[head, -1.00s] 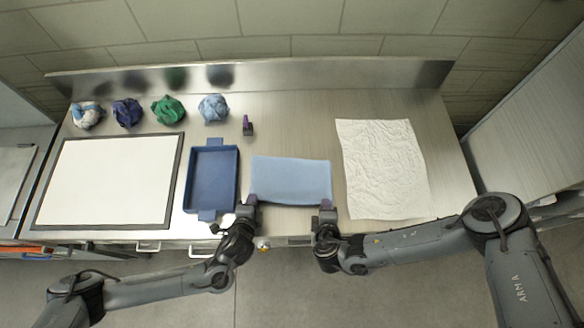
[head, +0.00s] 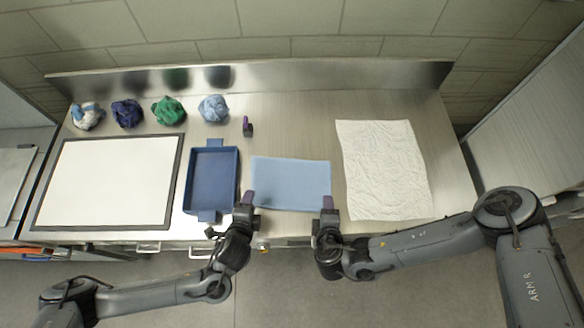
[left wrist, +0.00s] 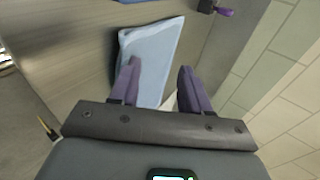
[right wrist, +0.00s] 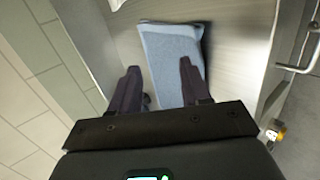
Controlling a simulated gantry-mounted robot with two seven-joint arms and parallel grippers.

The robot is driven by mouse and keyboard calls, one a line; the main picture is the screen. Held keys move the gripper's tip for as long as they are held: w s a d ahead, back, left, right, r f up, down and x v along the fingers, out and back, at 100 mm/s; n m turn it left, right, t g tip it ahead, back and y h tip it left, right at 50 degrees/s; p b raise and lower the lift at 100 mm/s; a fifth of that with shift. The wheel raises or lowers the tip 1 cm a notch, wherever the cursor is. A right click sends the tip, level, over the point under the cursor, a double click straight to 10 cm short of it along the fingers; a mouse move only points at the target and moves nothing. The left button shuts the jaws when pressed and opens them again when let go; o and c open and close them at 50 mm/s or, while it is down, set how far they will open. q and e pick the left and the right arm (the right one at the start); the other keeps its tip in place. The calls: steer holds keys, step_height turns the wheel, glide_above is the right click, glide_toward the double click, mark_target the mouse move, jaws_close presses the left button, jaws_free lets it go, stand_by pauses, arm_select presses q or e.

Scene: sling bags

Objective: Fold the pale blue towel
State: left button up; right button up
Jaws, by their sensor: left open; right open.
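The pale blue towel (head: 290,182) lies flat on the steel table as a neat rectangle, between the blue tray and the white cloth. It also shows in the left wrist view (left wrist: 150,50) and in the right wrist view (right wrist: 172,60). My left gripper (head: 246,197) is open and empty by the towel's near left corner. My right gripper (head: 328,202) is open and empty by the towel's near right corner. In both wrist views the purple fingers stand apart with nothing gripped. I cannot tell whether the fingertips touch the towel.
A blue tray (head: 213,180) stands left of the towel, with a framed white board (head: 108,180) further left. A wrinkled white cloth (head: 385,170) lies to the right. Several crumpled cloths (head: 169,110) sit along the back left. A small purple-and-black object (head: 247,126) stands behind the towel.

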arm_select(q)
steer(key=s+r, duration=0.4)
steer(key=r, duration=0.1)
steer(key=shift+s+r, duration=0.2)
steer(key=shift+s, duration=0.05)
arm_select(e)
steer(key=s+r, duration=0.4)
steer(key=r, duration=0.1)
steer(key=shift+s+r, duration=0.2)
steer(key=shift+s, duration=0.05)
